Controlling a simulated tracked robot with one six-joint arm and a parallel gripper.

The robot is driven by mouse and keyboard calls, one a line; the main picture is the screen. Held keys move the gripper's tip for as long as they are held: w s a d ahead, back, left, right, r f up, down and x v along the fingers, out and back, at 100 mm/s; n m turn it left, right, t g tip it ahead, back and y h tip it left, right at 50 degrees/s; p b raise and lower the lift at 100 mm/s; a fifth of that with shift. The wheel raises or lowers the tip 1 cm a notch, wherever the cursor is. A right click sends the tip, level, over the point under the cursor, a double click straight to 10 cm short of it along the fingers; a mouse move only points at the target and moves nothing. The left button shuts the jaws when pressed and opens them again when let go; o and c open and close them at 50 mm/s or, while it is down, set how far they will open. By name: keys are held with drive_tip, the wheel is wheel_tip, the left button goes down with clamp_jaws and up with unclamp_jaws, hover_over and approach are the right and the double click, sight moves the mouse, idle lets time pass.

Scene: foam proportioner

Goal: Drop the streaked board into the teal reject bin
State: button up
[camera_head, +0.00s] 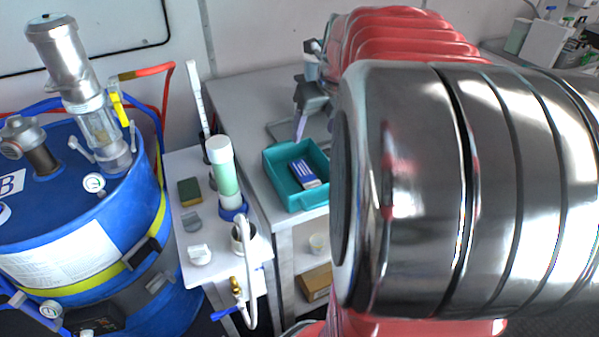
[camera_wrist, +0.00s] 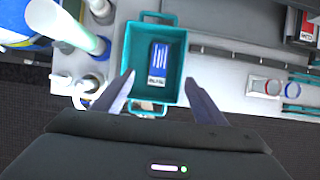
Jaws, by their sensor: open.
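The teal bin (camera_head: 308,201) stands on the grey bench in the head view, and it also shows in the wrist view (camera_wrist: 136,48). A small blue board with white streaks (camera_head: 305,174) lies inside it on the bin floor. In the wrist view the board (camera_wrist: 158,62) lies flat, with a white lower end. My gripper (camera_wrist: 158,80) is open, with its two fingers apart over the near part of the bin. Nothing is between the fingertips, and the board is beyond them. My silver and red arm hides much of the right side of the head view.
A blue drum (camera_head: 60,220) stands at the left. A white side table holds a green-white cylinder (camera_head: 225,178), a sponge (camera_head: 189,191) and a hose (camera_head: 248,275). A red-ringed part (camera_wrist: 255,86) and a blue-ringed part (camera_wrist: 292,90) lie right of the bin.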

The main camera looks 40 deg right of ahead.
drive_tip(key=shift+v, duration=1.1)
